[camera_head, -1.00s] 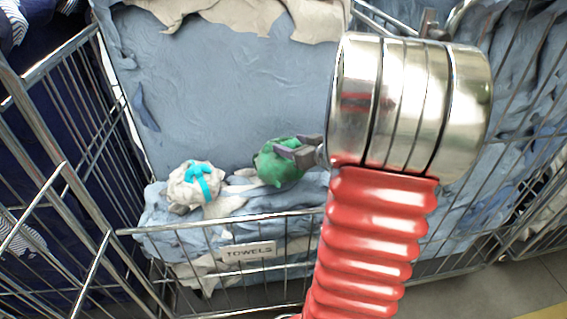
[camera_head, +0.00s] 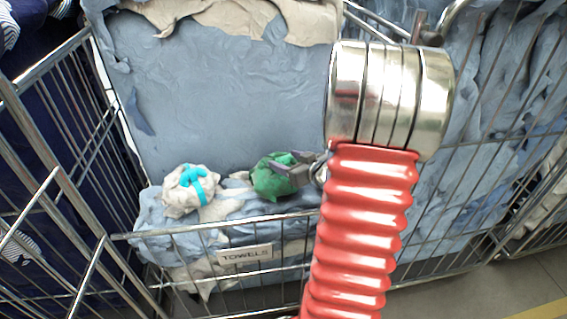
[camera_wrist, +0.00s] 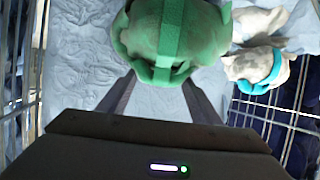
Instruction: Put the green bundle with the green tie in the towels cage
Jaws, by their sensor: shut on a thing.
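The green bundle (camera_head: 272,178) is in my gripper (camera_head: 300,166), inside the cage labelled TOWELS (camera_head: 245,254). In the wrist view the green bundle (camera_wrist: 168,32), with its green tie band, fills the top middle, between the two fingers (camera_wrist: 160,95) of my gripper. The gripper is shut on it. The bundle is over or against the blue-grey cloth; I cannot tell whether it rests on it. A pale bundle with a turquoise tie (camera_head: 188,190) lies to its left on the cloth, and it also shows in the wrist view (camera_wrist: 258,68).
Blue-grey cloth (camera_head: 220,85) fills the back of the cage, with beige cloth (camera_head: 235,18) at the top. The cage's front rail (camera_head: 215,226) runs below the bundles. Wire cage sides (camera_head: 75,120) stand at left, with dark navy cloth beyond.

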